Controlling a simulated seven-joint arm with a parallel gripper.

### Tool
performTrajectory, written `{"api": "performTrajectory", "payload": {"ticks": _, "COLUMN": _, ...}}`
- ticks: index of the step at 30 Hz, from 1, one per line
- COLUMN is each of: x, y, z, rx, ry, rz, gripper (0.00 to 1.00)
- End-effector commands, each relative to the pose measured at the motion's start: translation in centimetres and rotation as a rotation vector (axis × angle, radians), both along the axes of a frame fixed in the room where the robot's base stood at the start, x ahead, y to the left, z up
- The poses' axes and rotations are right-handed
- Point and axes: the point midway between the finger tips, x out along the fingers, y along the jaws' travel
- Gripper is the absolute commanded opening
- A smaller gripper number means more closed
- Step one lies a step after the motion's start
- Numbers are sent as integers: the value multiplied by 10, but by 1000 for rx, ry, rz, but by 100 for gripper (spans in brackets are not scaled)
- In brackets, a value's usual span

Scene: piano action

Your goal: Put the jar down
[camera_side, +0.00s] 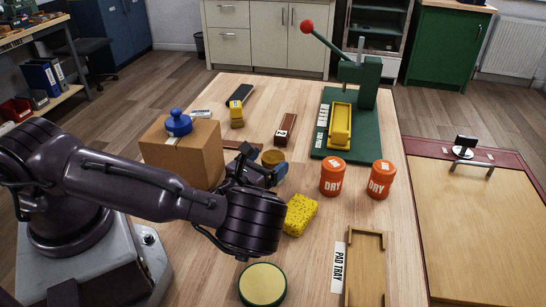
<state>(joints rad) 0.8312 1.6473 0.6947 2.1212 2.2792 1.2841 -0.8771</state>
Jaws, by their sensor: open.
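A small jar with an amber-brown top (273,157) is at the middle of the table, right by my gripper (262,166). My gripper is low over the table with its fingers around or just beside this jar, and it is open. The arm and gripper hide the jar's lower part, so I cannot tell whether its base touches the table. Two orange jars marked DRY, one on the left (333,177) and one on the right (381,180), stand upright to the right, apart from my gripper.
A yellow sponge (300,214) lies close in front of my gripper. A cardboard box (181,152) with a blue-knobbed object (178,123) stands left. A wooden pad tray (365,268) and a round green-rimmed pad (262,284) are nearer. A green lever press (359,82) stands behind on a mat.

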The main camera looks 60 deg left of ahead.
Motion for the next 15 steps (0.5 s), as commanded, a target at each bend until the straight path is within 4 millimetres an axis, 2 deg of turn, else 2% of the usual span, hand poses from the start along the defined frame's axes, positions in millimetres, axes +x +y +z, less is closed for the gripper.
{"api": "performTrajectory", "payload": {"ticks": 3, "x": -26, "y": -10, "z": -1, "rx": 0, "ry": 4, "rz": -1, "gripper": 86}}
{"api": "performTrajectory", "payload": {"ticks": 9, "x": -63, "y": -23, "z": 0, "rx": 0, "ry": 4, "rz": 0, "gripper": 86}}
{"api": "performTrajectory", "payload": {"ticks": 15, "x": -82, "y": -29, "z": 0, "rx": 0, "ry": 1, "rz": 0, "gripper": 86}}
